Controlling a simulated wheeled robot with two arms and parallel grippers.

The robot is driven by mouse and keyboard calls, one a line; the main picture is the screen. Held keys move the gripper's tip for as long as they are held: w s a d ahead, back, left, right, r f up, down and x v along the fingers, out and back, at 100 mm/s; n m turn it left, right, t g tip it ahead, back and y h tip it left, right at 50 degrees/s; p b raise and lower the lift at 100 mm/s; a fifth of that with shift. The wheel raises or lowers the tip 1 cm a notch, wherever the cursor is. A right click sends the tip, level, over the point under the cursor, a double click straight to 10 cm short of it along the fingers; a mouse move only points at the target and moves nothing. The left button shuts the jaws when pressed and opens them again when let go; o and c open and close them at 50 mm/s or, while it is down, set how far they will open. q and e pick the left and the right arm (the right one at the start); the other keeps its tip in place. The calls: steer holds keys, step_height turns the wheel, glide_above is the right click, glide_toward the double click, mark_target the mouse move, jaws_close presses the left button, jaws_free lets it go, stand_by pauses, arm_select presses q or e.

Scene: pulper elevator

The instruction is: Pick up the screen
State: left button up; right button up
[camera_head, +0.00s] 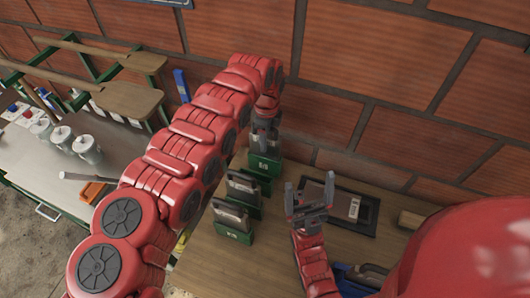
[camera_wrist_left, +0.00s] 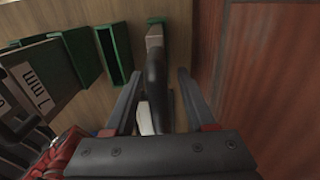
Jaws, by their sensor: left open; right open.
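A flat dark panel with a pale label (camera_head: 352,208), the thing most like a screen, lies on a black tray (camera_head: 366,226) on the wooden table. My right gripper (camera_head: 310,198) is open and empty in front of the panel's left side, hiding part of it. My left gripper (camera_head: 265,135) is open above the rear green holder (camera_head: 265,163), near the brick wall. In the left wrist view, a dark, narrow object with a pale tip (camera_wrist_left: 154,75) appears between the open left fingers (camera_wrist_left: 163,100); I cannot tell whether they touch it.
More green holders with grey devices (camera_head: 243,187) (camera_head: 232,217) stand on the table. The left wrist view shows an empty green box (camera_wrist_left: 115,54). The brick wall (camera_head: 400,65) is close behind. A wooden block (camera_head: 410,219) lies right of the tray.

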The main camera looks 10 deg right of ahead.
arm_select(q)
steer(key=shift+f, duration=0.3)
steer(key=shift+r, duration=0.1)
jaws_close()
stand_by(1.1)
